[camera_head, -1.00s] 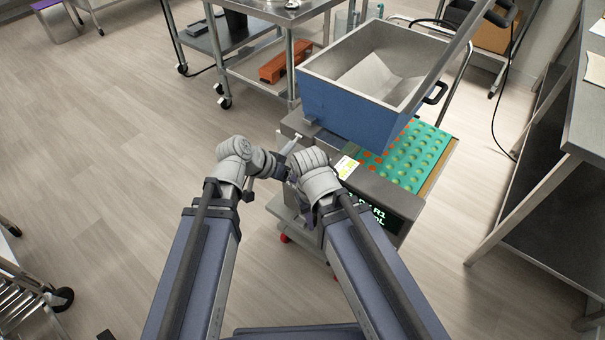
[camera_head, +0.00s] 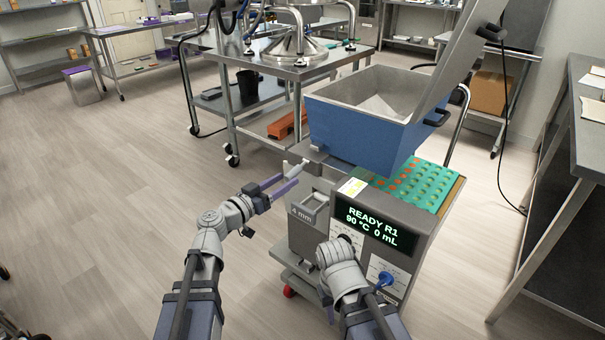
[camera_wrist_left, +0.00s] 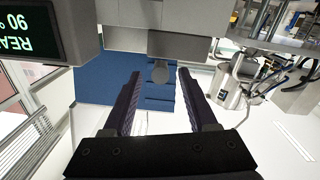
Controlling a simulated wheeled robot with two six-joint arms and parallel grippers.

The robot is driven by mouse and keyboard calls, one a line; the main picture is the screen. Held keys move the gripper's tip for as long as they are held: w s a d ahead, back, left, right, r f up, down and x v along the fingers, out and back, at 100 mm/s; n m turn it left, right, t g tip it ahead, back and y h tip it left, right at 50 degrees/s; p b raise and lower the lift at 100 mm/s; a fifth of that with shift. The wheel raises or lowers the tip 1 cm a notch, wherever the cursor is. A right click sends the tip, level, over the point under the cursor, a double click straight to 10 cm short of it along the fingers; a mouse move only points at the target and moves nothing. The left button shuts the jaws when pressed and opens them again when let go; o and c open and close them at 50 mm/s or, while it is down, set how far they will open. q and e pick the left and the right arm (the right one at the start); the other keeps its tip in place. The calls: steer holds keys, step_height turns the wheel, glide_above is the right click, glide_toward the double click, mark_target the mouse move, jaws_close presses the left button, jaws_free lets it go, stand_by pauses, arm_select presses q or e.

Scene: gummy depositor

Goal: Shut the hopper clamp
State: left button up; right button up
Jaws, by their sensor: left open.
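The blue hopper (camera_head: 365,132) sits on top of the depositor, with its grey inside open to view. The hopper clamp (camera_head: 299,166) looks like a small pale lever by a grey bracket at the hopper's lower left corner. My left gripper (camera_head: 285,182) is open, its purple fingers pointing at the lever. In the left wrist view, a grey round-ended part (camera_wrist_left: 160,73) shows between the open fingers (camera_wrist_left: 158,82), in front of the blue hopper wall (camera_wrist_left: 100,85); contact cannot be told. My right gripper (camera_head: 335,250) is in front of the machine's front panel, its fingers hidden.
The display (camera_head: 372,225) reads READY R1, 90 °C, 0 mL. A blue knob (camera_head: 385,279) is near my right wrist. A steel table (camera_head: 265,60) stands behind; the left floor is clear.

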mark_target(301, 168)
arm_select(q)
steer(key=shift+x, duration=3.9)
jaws_close()
